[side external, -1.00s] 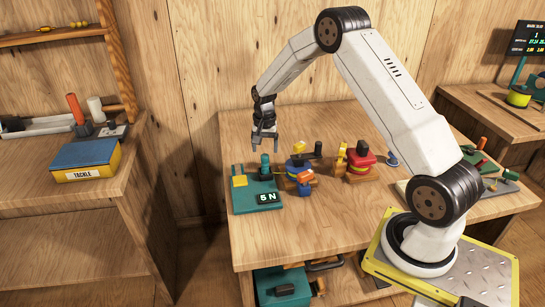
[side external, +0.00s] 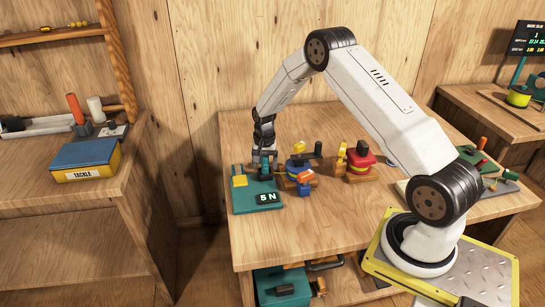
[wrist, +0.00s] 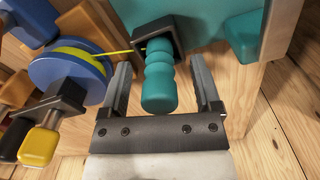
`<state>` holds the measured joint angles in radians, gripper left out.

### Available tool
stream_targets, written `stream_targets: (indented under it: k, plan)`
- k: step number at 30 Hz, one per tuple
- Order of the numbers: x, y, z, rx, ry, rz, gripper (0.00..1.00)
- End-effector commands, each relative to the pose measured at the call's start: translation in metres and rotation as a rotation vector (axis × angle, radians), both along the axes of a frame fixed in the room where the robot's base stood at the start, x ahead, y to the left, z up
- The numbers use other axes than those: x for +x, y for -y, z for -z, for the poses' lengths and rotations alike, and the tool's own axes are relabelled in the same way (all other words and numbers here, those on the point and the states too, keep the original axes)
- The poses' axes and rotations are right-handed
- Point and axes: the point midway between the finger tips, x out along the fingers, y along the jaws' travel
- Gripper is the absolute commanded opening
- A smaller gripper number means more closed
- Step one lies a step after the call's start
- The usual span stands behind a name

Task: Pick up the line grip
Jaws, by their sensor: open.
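The line grip (wrist: 160,85) is a teal ribbed handle. In the wrist view its upper end sits in a dark holder (wrist: 171,38) on the teal scale board (side external: 258,203). My gripper (wrist: 159,72) is open, with one finger on each side of the grip and a visible gap on both sides. In the side external view my gripper (side external: 264,163) is low over the board and largely hides the grip. A yellow line (wrist: 122,50) runs from the blue reel to the grip's holder.
The blue reel (wrist: 70,72) with dark and yellow parts stands close to my left finger in the wrist view. A red reel (side external: 361,160) stands farther right. The board carries a "5 N" display (side external: 268,197) and a yellow block (side external: 239,181). The front of the wooden bench (side external: 330,235) is clear.

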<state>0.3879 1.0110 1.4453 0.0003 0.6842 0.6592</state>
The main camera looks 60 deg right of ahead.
Motion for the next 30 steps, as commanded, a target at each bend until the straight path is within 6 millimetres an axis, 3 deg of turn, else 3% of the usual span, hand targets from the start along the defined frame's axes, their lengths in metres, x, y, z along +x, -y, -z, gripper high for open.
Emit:
stream_targets:
  k: [5,19,20,27,30]
  plan:
    - [-0.0003,-0.0001,0.0092,0.000,0.000,0.000,0.81]
    - [0.0000,-0.0001,0.0091,0.000,0.001,0.000,0.81]
    - [0.0000,-0.0001,0.0091,0.000,0.001,0.000,0.78]
    - [0.0000,-0.0001,0.0090,0.000,0.001,0.000,0.01]
    - [0.0000,-0.0001,0.0090,0.000,0.001,0.000,0.00]
